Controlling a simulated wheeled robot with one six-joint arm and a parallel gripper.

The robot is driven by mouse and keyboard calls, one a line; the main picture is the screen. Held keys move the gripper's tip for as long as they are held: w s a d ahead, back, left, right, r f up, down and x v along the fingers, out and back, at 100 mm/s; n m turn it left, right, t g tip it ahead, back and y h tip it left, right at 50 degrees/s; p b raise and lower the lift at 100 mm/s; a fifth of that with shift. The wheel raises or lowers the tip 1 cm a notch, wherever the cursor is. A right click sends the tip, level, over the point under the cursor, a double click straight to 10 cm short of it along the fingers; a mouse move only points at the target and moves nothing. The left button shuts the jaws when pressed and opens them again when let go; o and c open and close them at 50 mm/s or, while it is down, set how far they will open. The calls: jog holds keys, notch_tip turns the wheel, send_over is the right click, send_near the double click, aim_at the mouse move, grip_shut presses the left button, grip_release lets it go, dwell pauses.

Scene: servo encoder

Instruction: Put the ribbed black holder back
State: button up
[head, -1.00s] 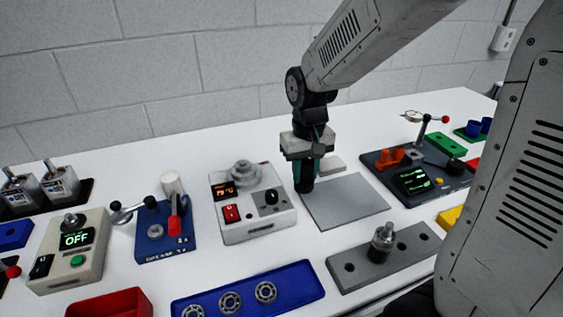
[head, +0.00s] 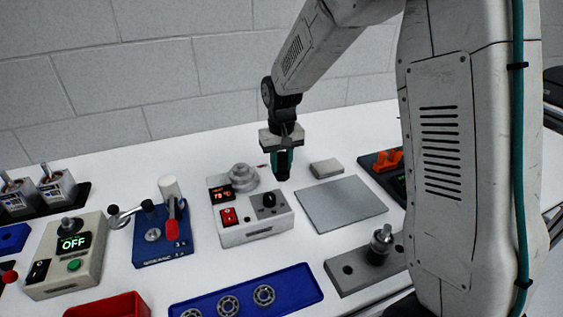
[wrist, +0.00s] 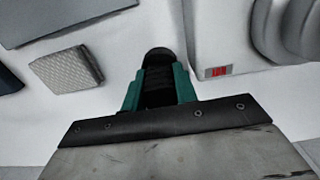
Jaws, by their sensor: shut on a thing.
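The ribbed black holder (wrist: 158,80) is between the green fingers of my gripper (wrist: 160,92) in the wrist view, and the fingers are shut on it. In the head view my gripper (head: 282,160) hangs with the black holder (head: 282,174) pointing down, beside the right back part of the white heater box with a red display. The holder appears above the table; its exact height is hard to tell. A grey block (head: 378,247) with holes stands at the front right, with one metal-topped dark holder (head: 381,240) standing in it.
A grey flat plate (head: 341,204) lies right of the white box (head: 250,232), with a small light block (head: 326,168) behind it. A blue tray (head: 300,287) with several rings is in front. A blue press (head: 160,245) stands left. My arm hides the right side.

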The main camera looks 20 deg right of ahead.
jog(key=shift+f, duration=0.15)
jog(key=o, duration=0.7)
